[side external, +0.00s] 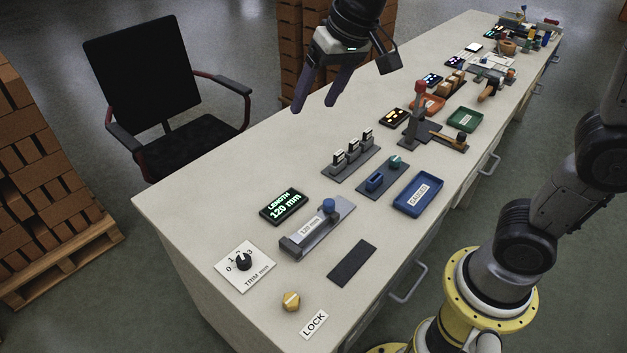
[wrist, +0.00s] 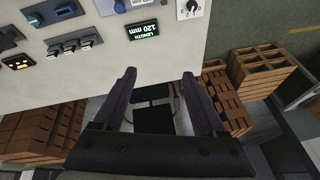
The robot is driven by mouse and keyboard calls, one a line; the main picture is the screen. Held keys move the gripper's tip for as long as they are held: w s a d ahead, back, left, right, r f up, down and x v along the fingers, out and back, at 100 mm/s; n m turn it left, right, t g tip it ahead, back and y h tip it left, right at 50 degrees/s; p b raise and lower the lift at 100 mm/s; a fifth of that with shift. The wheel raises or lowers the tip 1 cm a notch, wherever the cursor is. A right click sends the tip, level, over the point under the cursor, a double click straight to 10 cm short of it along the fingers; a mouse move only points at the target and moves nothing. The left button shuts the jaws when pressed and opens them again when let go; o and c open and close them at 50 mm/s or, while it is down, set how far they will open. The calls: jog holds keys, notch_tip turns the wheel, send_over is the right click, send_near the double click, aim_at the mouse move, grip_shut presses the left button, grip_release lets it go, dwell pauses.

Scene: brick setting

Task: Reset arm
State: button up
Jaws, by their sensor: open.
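My gripper (side external: 313,108) is raised above the far long edge of the bench (side external: 230,190), near its middle. Its two dark fingers are spread apart with nothing between them. In the wrist view my gripper (wrist: 160,72) is also open and empty, pointing past the bench edge towards the floor and the black chair. It touches none of the things on the bench.
The bench carries a length display (side external: 284,207) reading 120 mm, a trim dial (side external: 244,265), a yellow knob (side external: 291,301), a blue tray (side external: 418,194) and several small fixtures further back. A black chair (side external: 145,80) and brick pallets (side external: 40,180) stand beyond the bench.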

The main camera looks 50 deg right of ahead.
jog(key=s+d+t, duration=0.1)
jog(key=s+d, duration=0.2)
jog(key=s, duration=0.4)
jog(key=s+d+t, duration=0.1)
jog(key=s+d, duration=0.2)
jog(key=s, duration=0.4)
jog(key=s+f+n+g, duration=0.1)
jog(key=s+f+n, duration=0.2)
jog(key=s+f, duration=0.2)
jog(key=shift+s+d+f+h, duration=0.2)
jog(key=shift+s+f+h, duration=0.15)
jog(key=shift+s, duration=0.35)
